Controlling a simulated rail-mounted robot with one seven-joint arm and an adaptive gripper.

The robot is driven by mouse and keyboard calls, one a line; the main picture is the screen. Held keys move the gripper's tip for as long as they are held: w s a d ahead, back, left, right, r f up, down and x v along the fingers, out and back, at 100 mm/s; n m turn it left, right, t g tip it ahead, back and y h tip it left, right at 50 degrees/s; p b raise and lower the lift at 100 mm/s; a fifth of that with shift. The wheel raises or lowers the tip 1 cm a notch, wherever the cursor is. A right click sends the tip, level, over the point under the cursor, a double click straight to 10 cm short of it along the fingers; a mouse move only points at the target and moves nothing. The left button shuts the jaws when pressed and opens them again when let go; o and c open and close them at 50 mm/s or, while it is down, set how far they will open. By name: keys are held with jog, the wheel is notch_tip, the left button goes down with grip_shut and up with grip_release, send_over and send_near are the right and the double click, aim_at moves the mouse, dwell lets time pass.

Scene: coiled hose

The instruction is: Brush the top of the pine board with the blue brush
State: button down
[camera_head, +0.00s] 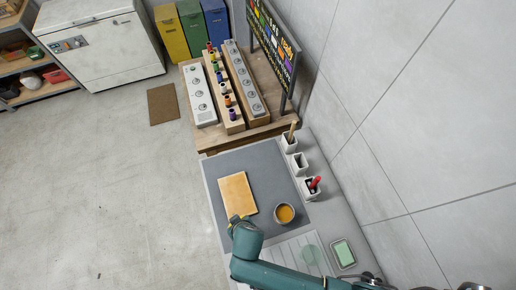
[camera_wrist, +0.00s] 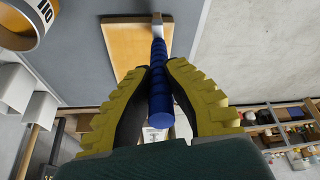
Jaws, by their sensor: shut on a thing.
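The pine board (camera_head: 237,194) lies flat on the dark grey mat (camera_head: 272,162); it also shows at the top of the wrist view (camera_wrist: 128,45). My gripper (camera_head: 238,221) is at the board's near edge in the head view. In the wrist view its yellow ribbed fingers (camera_wrist: 158,78) are shut on the blue brush's handle (camera_wrist: 160,95). The brush's metal ferrule (camera_wrist: 157,22) overlaps the board's right part in that view. The bristles are hidden, and I cannot tell whether they touch the board. The head view does not clearly show the brush.
A cup with orange-brown contents (camera_head: 285,214) stands right of the board. White square holders stand along the right, one with a wooden handle (camera_head: 291,132), one with a red handle (camera_head: 314,183). A green-topped tray (camera_head: 343,253) lies at the near right. The mat beyond the board is clear.

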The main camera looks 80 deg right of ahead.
notch_tip(320, 180, up, 2)
jog(key=shift+w+d+r, duration=0.15)
jog(key=shift+r, duration=2.85)
jog(key=c, duration=1.7)
grip_release()
grip_shut()
